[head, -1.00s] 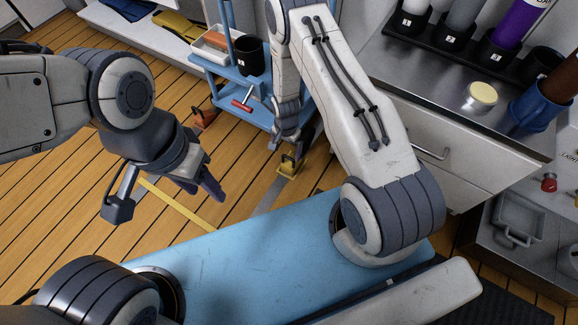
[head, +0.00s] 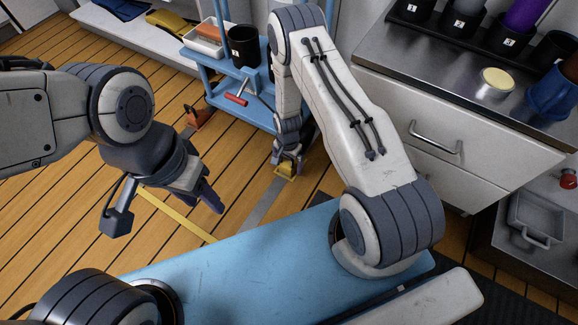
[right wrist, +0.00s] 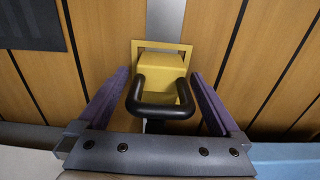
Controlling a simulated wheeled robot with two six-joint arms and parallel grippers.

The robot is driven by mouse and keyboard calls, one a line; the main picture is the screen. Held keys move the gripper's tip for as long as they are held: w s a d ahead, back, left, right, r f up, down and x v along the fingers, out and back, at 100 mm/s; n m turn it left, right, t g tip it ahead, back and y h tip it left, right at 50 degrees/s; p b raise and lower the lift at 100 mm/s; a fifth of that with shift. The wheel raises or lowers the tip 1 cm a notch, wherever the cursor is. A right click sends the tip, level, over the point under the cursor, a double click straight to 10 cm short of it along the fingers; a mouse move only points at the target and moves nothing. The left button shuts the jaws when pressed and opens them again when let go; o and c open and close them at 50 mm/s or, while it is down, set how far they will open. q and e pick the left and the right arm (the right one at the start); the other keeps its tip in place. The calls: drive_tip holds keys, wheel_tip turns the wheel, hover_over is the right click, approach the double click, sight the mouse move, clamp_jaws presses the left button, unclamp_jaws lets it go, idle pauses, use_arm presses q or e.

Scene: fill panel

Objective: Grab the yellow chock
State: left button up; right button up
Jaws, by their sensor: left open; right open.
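The yellow chock (right wrist: 162,62) stands on the wooden floor, with a black loop handle (right wrist: 163,112) on the side toward my right gripper. In the head view the chock (head: 286,170) is partly hidden by my right gripper (head: 287,158), which is low over it. In the right wrist view my right gripper (right wrist: 160,75) is open, with one purple finger on each side of the chock and handle. Whether either finger touches it I cannot tell. My left gripper (head: 211,196) is open and empty above the floor at the left.
A blue trolley (head: 220,84) with a black cup (head: 243,46) stands just behind the chock. An orange chock (head: 197,117) is on the floor at the left. A drawer cabinet (head: 420,130) stands to the right.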

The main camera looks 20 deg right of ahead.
drive_tip(key=shift+r, duration=0.1)
clamp_jaws()
drive_tip(key=shift+r, duration=0.1)
